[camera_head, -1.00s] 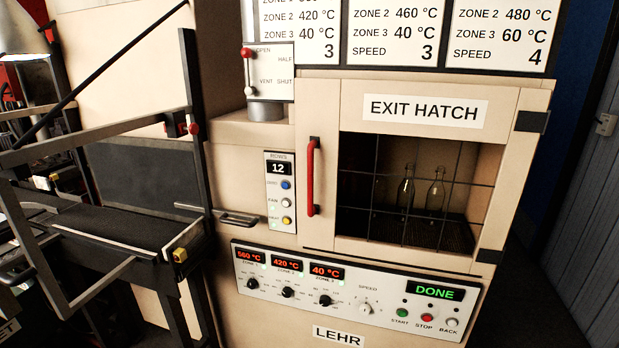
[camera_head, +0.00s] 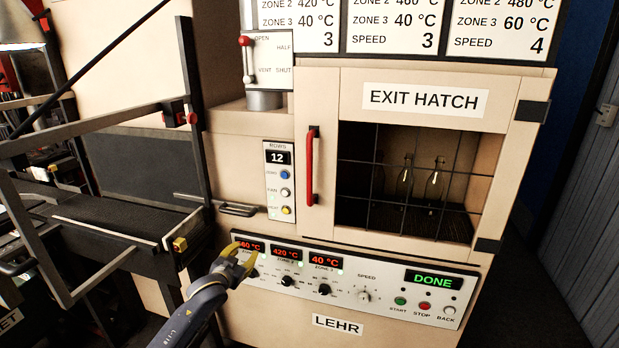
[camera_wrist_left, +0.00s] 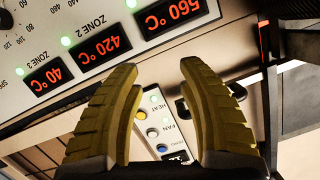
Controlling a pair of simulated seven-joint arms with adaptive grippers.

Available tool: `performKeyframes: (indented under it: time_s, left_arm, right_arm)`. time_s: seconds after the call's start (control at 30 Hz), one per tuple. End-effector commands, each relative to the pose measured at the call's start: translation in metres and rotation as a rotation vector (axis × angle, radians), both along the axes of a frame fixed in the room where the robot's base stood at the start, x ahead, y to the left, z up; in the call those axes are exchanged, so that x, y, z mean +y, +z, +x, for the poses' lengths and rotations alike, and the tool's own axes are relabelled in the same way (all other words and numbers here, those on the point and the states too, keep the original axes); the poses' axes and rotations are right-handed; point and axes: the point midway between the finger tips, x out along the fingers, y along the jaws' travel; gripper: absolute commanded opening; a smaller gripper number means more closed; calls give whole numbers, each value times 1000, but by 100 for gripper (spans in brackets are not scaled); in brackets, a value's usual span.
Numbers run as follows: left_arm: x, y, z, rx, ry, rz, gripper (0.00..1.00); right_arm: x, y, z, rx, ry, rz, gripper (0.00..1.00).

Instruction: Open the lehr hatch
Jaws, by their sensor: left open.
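The exit hatch (camera_head: 402,118) of the lehr is a cream door with a barred window, and it is shut. Its red upright handle (camera_head: 310,166) is on the door's left side. Bottles (camera_head: 434,185) stand behind the bars. My left gripper (camera_head: 243,257) is open and empty, below and left of the handle, in front of the left end of the control panel. In the left wrist view its yellow fingers (camera_wrist_left: 160,100) are spread apart, with the panel and row buttons beyond them. The handle does not show clearly there. My right gripper is not in view.
The control panel (camera_head: 385,290) below the hatch reads DONE. A rows button box (camera_head: 279,183) and a small dark bar handle (camera_head: 238,210) are left of the hatch. A dark metal frame (camera_head: 188,110) and conveyor (camera_head: 110,230) stand at the left.

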Motion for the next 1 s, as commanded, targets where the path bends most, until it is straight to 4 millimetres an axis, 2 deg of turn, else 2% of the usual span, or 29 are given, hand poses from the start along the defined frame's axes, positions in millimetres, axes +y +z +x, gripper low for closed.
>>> performKeyframes:
  time_s: [0.03,0.07,0.1,0.2,0.3,0.4,0.5,0.63,0.8,1.0]
  left_arm:
    - [-14,54,5,-59,-26,-17,40]
    - [-22,82,5,-85,-43,-30,40]
    - [-33,118,2,-120,-63,-48,40]
    - [-63,197,-17,-188,-124,-95,40]
    - [-90,254,-47,-228,-183,-140,40]
    - [-114,288,-81,-234,-235,-190,40]
    - [-132,299,-113,-208,-272,-241,40]
    - [-143,305,-138,-160,-281,-316,40]
    - [-138,298,-134,-111,-242,-367,40]
    - [-144,298,-121,-106,-239,-383,40]
  right_arm:
    - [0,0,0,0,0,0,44]
    - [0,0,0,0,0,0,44]
    - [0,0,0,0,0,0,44]
    - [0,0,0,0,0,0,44]
    - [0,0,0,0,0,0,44]
    - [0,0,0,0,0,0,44]
    - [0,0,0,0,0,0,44]
    - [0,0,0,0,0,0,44]
    - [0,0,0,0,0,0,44]
    - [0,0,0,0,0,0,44]
